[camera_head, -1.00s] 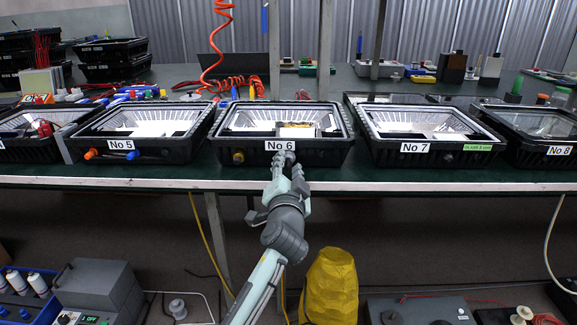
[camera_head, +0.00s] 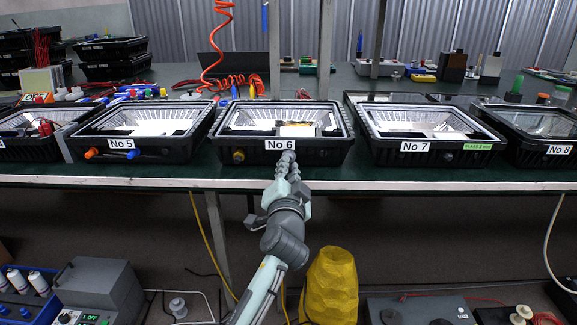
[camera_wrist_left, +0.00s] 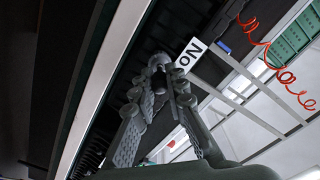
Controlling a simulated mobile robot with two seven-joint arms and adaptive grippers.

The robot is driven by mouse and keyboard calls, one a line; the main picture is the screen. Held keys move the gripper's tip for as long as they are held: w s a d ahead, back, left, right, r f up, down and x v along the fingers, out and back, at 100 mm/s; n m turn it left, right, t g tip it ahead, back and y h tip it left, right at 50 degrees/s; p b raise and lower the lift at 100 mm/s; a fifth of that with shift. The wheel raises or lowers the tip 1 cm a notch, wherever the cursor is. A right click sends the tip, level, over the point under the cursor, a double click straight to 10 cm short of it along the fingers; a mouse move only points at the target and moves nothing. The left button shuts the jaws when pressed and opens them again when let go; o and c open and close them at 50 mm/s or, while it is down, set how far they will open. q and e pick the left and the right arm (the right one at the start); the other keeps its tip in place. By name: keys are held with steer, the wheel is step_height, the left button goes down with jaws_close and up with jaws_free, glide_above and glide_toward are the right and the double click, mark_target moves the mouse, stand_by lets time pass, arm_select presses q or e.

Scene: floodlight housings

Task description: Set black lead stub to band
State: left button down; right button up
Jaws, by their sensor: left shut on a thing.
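The housing labelled No 6 (camera_head: 230,150) stands on the bench at centre, with a brass fitting (camera_head: 238,156) at the left of its front wall. My left gripper (camera_head: 286,163) reaches up to that wall just below the No 6 label. In the left wrist view its fingers (camera_wrist_left: 161,72) come together on a small dark piece (camera_wrist_left: 158,60) at the housing's wall, most likely the black lead stub. The fingers cover most of it, so I cannot tell its tilt. I cannot make out a band. My right gripper is not in view.
Housing No 5 (camera_head: 82,149), with orange and blue fittings, stands to the left. Housing No 7 (camera_head: 380,151) stands to the right. The bench's front edge (camera_head: 400,186) runs below. A yellow sack (camera_head: 330,285) stands beside my forearm.

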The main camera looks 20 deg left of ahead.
arm_select(q)
steer(key=c, duration=1.5)
jaws_free()
steer(key=v, duration=0.7)
steer(key=shift+s, duration=0.25)
steer(key=s+a+f+n+g, duration=0.1)
steer(key=s+a+f+g, duration=0.15)
steer(key=f, duration=0.55)
steer(key=s+a+f+n+g+h, duration=0.1)
steer(key=s+a+f+g, duration=0.2)
steer(key=f, duration=0.5)
steer(key=s+a+f+g, duration=0.1)
steer(key=s+f+g, duration=0.1)
steer(key=s+f, duration=0.45)
steer(key=s+a+f+n+g+h, duration=0.2)
steer(key=s+f+g, duration=0.5)
steer(key=s+f, duration=0.7)
steer(key=shift+s+a+f+h, duration=0.3)
steer(key=shift+s+a, duration=0.4)
steer(key=shift+s, duration=0.05)
